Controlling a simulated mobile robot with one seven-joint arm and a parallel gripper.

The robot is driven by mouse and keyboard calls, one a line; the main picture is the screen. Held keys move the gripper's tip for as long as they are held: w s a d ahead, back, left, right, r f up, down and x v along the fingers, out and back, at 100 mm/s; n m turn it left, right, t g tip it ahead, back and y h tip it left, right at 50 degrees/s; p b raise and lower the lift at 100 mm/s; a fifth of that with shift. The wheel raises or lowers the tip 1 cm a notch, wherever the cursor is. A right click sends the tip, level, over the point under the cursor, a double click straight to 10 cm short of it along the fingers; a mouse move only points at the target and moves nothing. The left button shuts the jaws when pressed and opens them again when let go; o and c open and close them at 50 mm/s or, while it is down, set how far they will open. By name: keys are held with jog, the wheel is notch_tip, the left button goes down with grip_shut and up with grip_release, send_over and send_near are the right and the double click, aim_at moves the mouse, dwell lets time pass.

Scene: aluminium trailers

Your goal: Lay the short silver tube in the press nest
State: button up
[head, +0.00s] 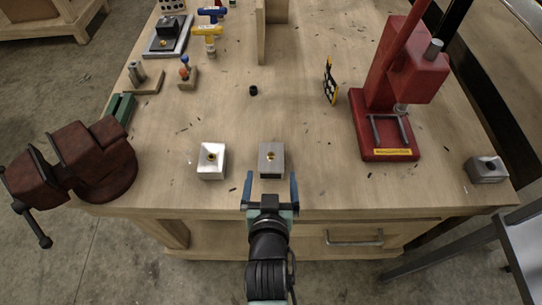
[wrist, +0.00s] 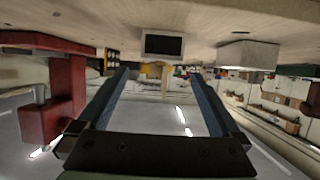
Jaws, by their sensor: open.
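The red press (head: 385,85) stands at the right of the bench. Its nest (head: 390,130), seemingly a pair of silver rails on the red base, holds no visible tube. Small silver cylinders (head: 137,71) stand on a wooden block at the far left; I cannot tell whether one is the short tube.
A silver block (head: 211,155) sits left of the grey one. A red vise (head: 85,165) fills the front left corner. A grey block (head: 487,169) lies at the right edge. Bare wood lies between.

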aim_at(271, 159)
jog(key=shift+p+x, duration=0.3)
jog(key=shift+x, duration=4.15)
jog(key=shift+a, duration=0.1)
jog(key=shift+r, duration=0.15)
jog(key=c, duration=1.4)
